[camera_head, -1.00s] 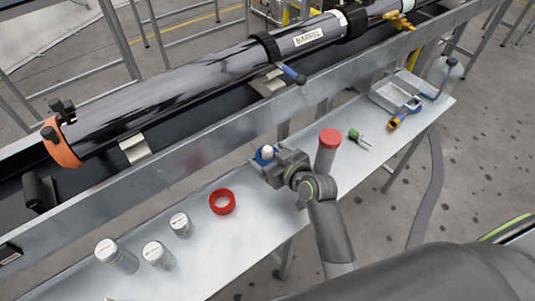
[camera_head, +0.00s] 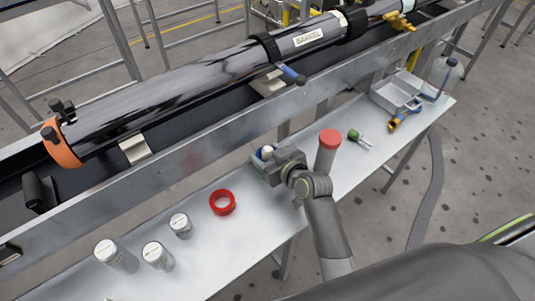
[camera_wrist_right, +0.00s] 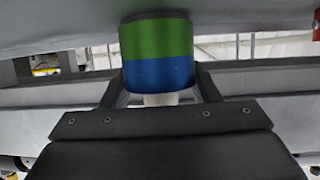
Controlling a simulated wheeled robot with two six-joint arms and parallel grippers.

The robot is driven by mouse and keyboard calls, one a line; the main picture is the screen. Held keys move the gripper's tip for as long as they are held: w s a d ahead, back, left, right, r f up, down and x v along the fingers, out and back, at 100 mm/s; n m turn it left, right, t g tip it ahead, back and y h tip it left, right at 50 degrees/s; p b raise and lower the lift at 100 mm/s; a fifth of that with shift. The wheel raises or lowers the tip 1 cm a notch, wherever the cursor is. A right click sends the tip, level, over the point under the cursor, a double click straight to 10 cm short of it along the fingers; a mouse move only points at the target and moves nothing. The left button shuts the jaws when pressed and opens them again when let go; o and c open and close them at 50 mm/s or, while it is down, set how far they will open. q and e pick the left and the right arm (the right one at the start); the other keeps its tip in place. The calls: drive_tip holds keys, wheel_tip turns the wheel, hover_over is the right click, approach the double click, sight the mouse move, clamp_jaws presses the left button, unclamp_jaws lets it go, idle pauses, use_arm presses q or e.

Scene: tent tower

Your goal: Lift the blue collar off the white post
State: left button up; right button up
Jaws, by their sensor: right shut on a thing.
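The blue collar (camera_wrist_right: 160,73) is around the white post (camera_wrist_right: 161,99), whose tip pokes out past it in the right wrist view. A green collar (camera_wrist_right: 156,40) sits directly against the blue one, on the side towards the table; I see no gap between them. My right gripper (camera_wrist_right: 160,85) is shut on the blue collar, one finger on each side. In the head view the right gripper (camera_head: 265,165) hides most of the stack; only the white post's top (camera_head: 267,151) and a little blue show. My left gripper is not in view.
A red ring (camera_head: 222,202) and several lidded canisters (camera_head: 181,225) stand on the table to the left. A red-capped cylinder (camera_head: 328,152) stands close right of my arm. A green tool (camera_head: 358,139) and a grey tray (camera_head: 396,93) lie further right. A long barrel (camera_head: 180,95) runs behind.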

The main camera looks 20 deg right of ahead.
drive_tip(key=shift+c, duration=0.7)
drive_tip(key=shift+r+p, duration=3.65)
drive_tip(key=shift+p, duration=0.15)
drive_tip(key=shift+f, duration=0.1)
